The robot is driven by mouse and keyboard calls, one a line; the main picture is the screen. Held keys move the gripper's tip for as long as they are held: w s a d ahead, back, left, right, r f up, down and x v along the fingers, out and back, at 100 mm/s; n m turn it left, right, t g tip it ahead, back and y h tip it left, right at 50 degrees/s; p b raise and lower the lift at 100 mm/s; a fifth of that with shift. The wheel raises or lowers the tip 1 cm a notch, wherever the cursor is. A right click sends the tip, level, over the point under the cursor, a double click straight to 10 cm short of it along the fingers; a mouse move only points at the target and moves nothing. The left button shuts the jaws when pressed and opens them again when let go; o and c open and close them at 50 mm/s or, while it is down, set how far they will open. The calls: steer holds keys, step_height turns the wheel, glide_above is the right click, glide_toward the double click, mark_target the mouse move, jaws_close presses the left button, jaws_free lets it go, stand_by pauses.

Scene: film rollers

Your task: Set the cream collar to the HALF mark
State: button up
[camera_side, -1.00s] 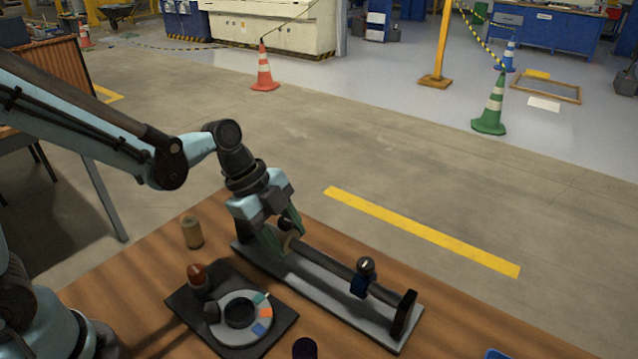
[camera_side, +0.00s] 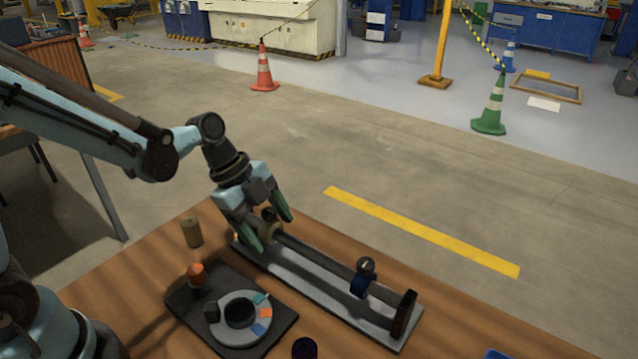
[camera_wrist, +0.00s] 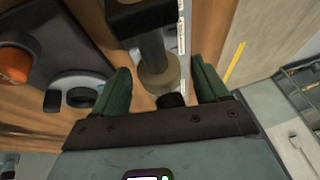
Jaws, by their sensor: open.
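The cream collar (camera_side: 271,230) sits on a dark rod (camera_side: 318,257) near the rod's left end. My gripper (camera_side: 266,226) is open, with one green finger on each side of the collar. In the wrist view the collar (camera_wrist: 160,76) lies between the spread fingers (camera_wrist: 163,84), with gaps on both sides.
The rod's grey base (camera_side: 335,299) ends at a black post (camera_side: 403,313). In front is a dark panel (camera_side: 190,316) with an orange dome (camera_side: 196,273) and a grey dial (camera_side: 262,327).

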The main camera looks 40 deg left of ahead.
steer(key=v, duration=1.2)
stand_by(0.3)
steer(key=s+f+n+t+y, duration=0.1)
steer(key=n, duration=0.5)
steer(key=s+a+f+n+t+y, duration=0.1)
steer(key=s+n+t+y, duration=0.1)
steer(key=n, duration=0.4)
steer(key=s+n+t+y, duration=0.1)
steer(key=n+t, duration=0.1)
steer(key=n, duration=0.4)
steer(key=shift+s+a+f+y, duration=0.2)
steer(key=shift+s+f+y, duration=0.1)
steer(key=shift+f, duration=0.1)
